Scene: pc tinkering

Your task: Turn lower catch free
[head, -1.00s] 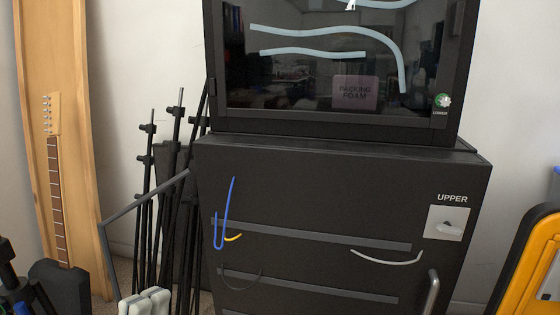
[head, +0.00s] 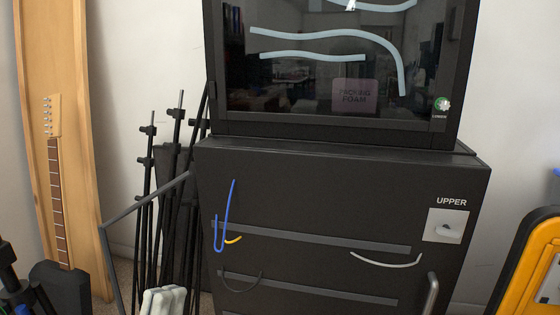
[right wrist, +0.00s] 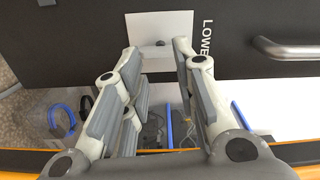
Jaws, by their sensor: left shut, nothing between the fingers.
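The lower catch (right wrist: 159,43) shows in the right wrist view as a small dark-grey knob on a white plate (right wrist: 145,24), beside the sideways label "LOWE", whose end is hidden. My right gripper (right wrist: 158,55) is open, with one finger pair on each side of the catch; I cannot tell whether they touch it. In the head view the black cabinet door (head: 320,185) carries the upper catch (head: 448,231) on a white plate marked "UPPER". The lower catch is outside the head view.
A metal handle (head: 431,294) is on the door's right side, and it also shows in the right wrist view (right wrist: 290,48). Black stands (head: 150,210) lean left of the cabinet. A yellow case (head: 530,265) stands at the right. Blue loops (right wrist: 62,118) lie below in the right wrist view.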

